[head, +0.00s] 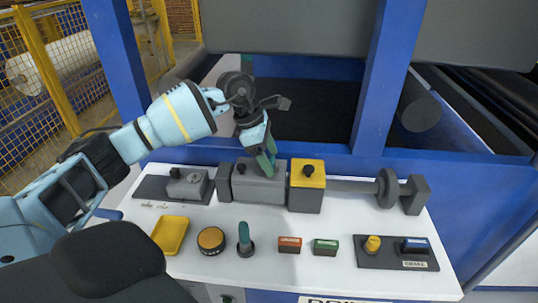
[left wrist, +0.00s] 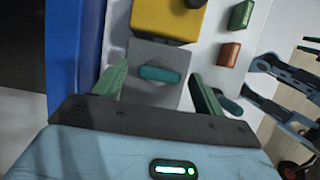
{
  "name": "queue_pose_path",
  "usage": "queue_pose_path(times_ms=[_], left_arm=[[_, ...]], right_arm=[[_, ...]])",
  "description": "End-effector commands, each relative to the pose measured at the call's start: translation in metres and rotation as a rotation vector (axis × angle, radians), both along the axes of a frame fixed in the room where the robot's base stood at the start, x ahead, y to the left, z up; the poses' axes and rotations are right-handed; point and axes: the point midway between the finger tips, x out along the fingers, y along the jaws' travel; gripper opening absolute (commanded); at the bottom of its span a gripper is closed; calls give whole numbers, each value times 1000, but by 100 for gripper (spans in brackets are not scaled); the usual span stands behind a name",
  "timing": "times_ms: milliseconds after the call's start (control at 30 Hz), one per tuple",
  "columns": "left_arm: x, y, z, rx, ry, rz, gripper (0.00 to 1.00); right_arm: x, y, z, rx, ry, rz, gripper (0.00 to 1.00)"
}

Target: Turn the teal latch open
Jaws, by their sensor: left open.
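The teal latch (left wrist: 160,74) is a short, rounded bar on the face of a grey block (left wrist: 143,55). In the left wrist view it lies nearly crosswise. My left gripper (left wrist: 158,86) is open, with one green finger to each side of the latch and a gap on both sides. It appears empty. In the head view my left gripper (head: 268,163) points down at the grey block (head: 258,187), and I cannot make out the latch behind the fingers.
A yellow-topped block (head: 307,180) stands right beside the grey block. On the white panel in front are a yellow tray (head: 170,235), a round yellow button (head: 211,240), an upright teal lever (head: 244,238), a red button (head: 290,244) and a green button (head: 326,246). Blue posts rise behind.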

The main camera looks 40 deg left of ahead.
Motion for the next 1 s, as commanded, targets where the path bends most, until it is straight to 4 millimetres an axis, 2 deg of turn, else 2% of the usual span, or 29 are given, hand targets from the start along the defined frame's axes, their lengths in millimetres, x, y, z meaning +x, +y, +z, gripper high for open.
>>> queue_pose_path(times_ms=[167, 200, 533, 767, 1000], left_arm=[[0, 0, 0, 0, 0, 0, 71], [0, 0, 0, 0, 0, 0, 68], [0, 0, 0, -1, -1, 0, 26], [0, 0, 1, -1, -1, 18, 26], [-1, -1, 3, -1, -3, 124, 26]], right_arm=[[0, 0, 0, 0, 0, 0, 36], [0, 0, 0, 0, 0, 0, 36], [0, 0, 0, 0, 0, 0, 36], [1, 0, 3, -1, -3, 0, 36], [8, 0, 14, 0, -21, 0, 36]])
